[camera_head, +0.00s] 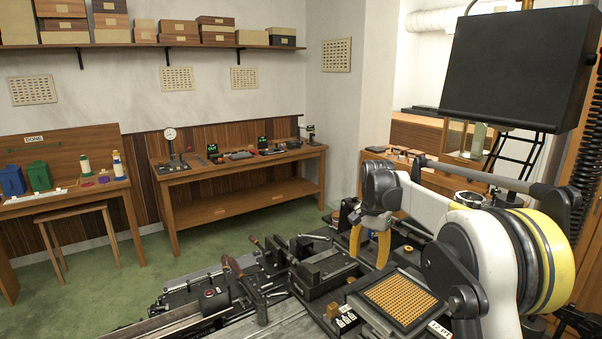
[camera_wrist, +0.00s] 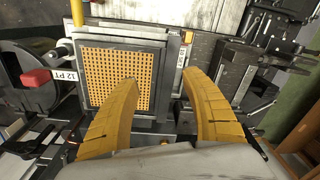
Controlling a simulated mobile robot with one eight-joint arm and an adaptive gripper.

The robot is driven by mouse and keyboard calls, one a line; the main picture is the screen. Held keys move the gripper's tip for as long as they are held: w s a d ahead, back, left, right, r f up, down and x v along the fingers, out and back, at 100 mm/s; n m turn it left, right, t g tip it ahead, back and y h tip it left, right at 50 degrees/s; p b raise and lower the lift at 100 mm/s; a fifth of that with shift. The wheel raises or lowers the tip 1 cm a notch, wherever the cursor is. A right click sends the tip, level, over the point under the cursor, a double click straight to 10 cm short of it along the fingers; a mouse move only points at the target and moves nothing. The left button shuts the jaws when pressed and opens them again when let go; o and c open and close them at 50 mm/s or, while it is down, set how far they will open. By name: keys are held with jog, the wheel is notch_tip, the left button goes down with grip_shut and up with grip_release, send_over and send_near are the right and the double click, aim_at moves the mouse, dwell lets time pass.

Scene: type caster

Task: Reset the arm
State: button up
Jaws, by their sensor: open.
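My gripper (camera_wrist: 160,90) has two curved yellow fingers, apart from each other, with nothing between them. In the wrist view the fingers point toward the orange perforated matrix case (camera_wrist: 117,76) in its dark square frame. In the head view my gripper (camera_head: 369,245) hangs from my white arm, above the caster machine (camera_head: 310,262) and just behind and left of the matrix case (camera_head: 399,299). I cannot tell how high the fingertips are above the machine.
A wooden bench (camera_head: 236,200) with small instruments stands at the back wall. A table (camera_head: 60,194) with blue and green containers is at the left, a stool (camera_head: 77,216) before it. A dark panel (camera_head: 515,68) hangs upper right. Green floor (camera_head: 215,250) is clear between machine and benches.

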jog(key=s+r+n+t+b, duration=0.1)
jog(key=s+n+t+b, duration=0.3)
jog(key=s+b, duration=1)
jog(key=s+f+n+t, duration=0.1)
jog(key=s+f, duration=0.5)
jog(key=s, duration=0.5)
jog(key=s+f+n+t, duration=0.1)
jog(key=s+f+n, duration=0.1)
jog(key=s+f, duration=0.5)
jog(key=s, duration=0.3)
jog(key=shift+s+n+t, duration=0.3)
jog(key=shift+s+t, duration=0.1)
